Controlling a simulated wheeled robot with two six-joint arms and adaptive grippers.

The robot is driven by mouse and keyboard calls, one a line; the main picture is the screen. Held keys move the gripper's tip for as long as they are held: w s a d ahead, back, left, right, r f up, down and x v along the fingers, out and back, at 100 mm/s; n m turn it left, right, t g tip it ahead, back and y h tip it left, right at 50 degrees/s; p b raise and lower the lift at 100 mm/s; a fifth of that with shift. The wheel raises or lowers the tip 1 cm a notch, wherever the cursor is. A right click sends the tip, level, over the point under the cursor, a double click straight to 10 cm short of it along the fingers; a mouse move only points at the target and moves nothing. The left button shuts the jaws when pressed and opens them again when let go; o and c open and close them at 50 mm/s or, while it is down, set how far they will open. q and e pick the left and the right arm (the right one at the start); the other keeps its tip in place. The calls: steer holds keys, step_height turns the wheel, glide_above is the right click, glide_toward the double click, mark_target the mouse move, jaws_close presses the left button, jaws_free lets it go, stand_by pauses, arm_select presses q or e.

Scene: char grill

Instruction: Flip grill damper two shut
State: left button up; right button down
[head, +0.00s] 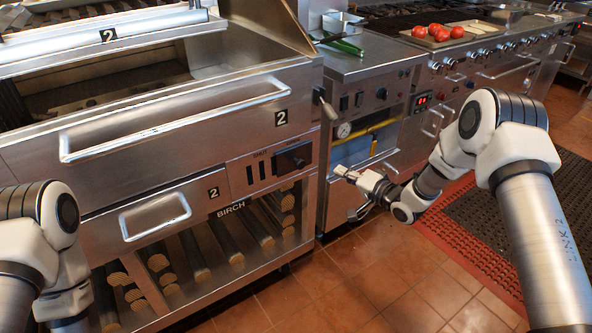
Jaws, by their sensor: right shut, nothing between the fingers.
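The grill marked two has a steel front, with a "2" label (281,118) above a small control panel (272,166). On that panel is a dark damper control (294,158), with small lettering that seems to read "SHUT" to its left and two dark slots. Its exact setting is too small to tell. My right gripper (342,171) is shut and empty, to the right of the panel and apart from it, in front of the neighbouring unit. My left arm shows at the left edge, but its gripper is out of view.
A lever with a pale knob (328,107) sticks out at the grill's right side. A long handle (175,132) and a drawer handle (155,216) project from the front. Logs lie in the rack marked BIRCH (231,208). Tiled floor (345,290) is clear in front.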

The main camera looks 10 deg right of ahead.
steer(key=w+d+b, duration=0.1)
steer(key=d, duration=0.1)
steer(key=t+b, duration=0.1)
steer(key=b, duration=0.1)
glide_toward(302, 154)
steer(key=w+d+r, duration=0.1)
steer(key=w+d, duration=0.1)
steer(key=w, duration=0.2)
steer(key=a, duration=0.1)
steer(key=a+f, duration=0.1)
steer(key=a, duration=0.1)
steer(key=shift+w+a, duration=0.1)
steer(key=shift+a, duration=0.05)
arm_select(q)
step_height(302, 154, down, 5)
steer(key=shift+r, duration=0.1)
arm_select(e)
steer(key=shift+a+f, duration=0.15)
steer(key=shift+a, duration=0.2)
